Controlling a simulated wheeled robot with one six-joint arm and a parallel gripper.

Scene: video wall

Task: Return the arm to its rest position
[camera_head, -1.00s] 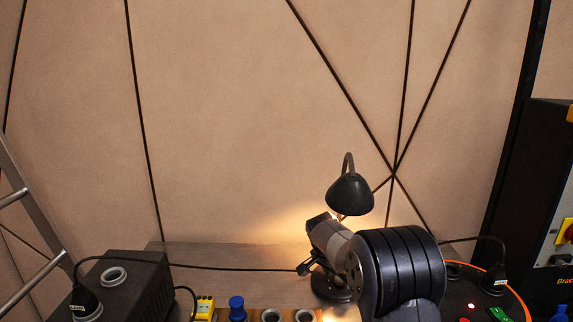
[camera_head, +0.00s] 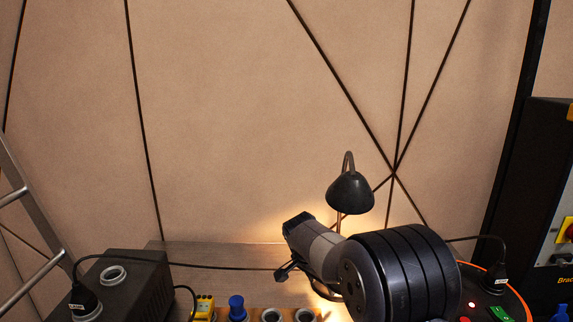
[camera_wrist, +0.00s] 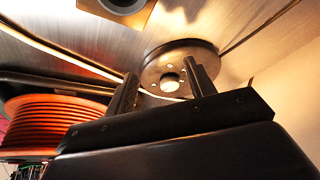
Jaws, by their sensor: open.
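My gripper (camera_wrist: 162,88) is open, its two dark fingers apart with nothing held between them in the wrist view. A round dark metal disc (camera_wrist: 153,75), seemingly the lamp's base, shows just beyond the fingers; whether they touch it I cannot tell. In the head view my arm reaches in from the lower right, with its ribbed black joint in front and the grey wrist beyond it. My gripper (camera_head: 287,273) is small and dark there, low over the bench and left of the wrist, in front of a black cable.
A black desk lamp (camera_head: 350,194) stands lit behind my arm. A dark box with sockets (camera_head: 140,279) is at left, beside a metal ladder (camera_head: 38,215). A blue plug (camera_head: 237,307) and yellow connector (camera_head: 205,306) stand in front. An orange cable reel (camera_wrist: 55,118) is near my gripper.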

